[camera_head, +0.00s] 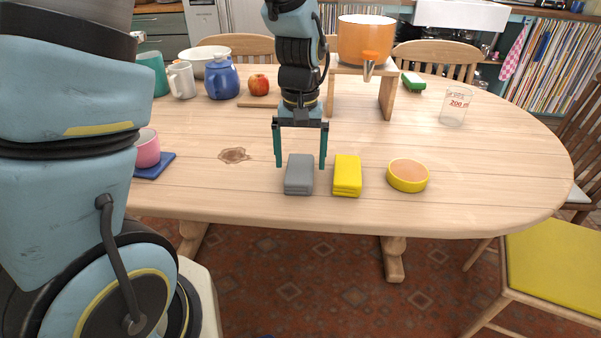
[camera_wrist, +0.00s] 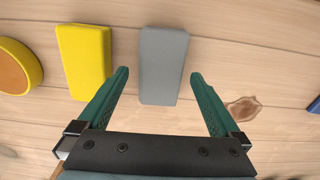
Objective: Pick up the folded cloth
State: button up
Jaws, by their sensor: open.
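A grey folded cloth (camera_head: 299,177) lies on the table near its front edge. It also shows in the wrist view (camera_wrist: 163,62). A similar yellow folded piece (camera_head: 347,178) lies just to its right, and in the wrist view it is on the left (camera_wrist: 84,60). My gripper (camera_head: 301,166) points down with its fingers wide apart and nothing held. In the wrist view the grey cloth lies between the lines of the two fingertips (camera_wrist: 159,73), and the yellow one is outside the left finger. The fingers seem to be above the cloth; their exact height is hard to tell.
A round yellow-rimmed dish (camera_head: 408,176) sits right of the yellow piece. A brown stain (camera_head: 235,155) and a pink cup (camera_head: 147,149) on a blue mat (camera_head: 157,168) are to the left. Behind stand a wooden stand (camera_head: 386,98) with an orange pot (camera_head: 364,42) and a glass (camera_head: 454,108).

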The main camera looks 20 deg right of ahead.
aim_at(300, 168)
notch_tip(300, 168, down, 3)
jog(key=shift+w+f, duration=0.1)
jog(key=c, duration=1.3)
notch_tip(300, 168, up, 10)
jog(key=shift+r, duration=0.1)
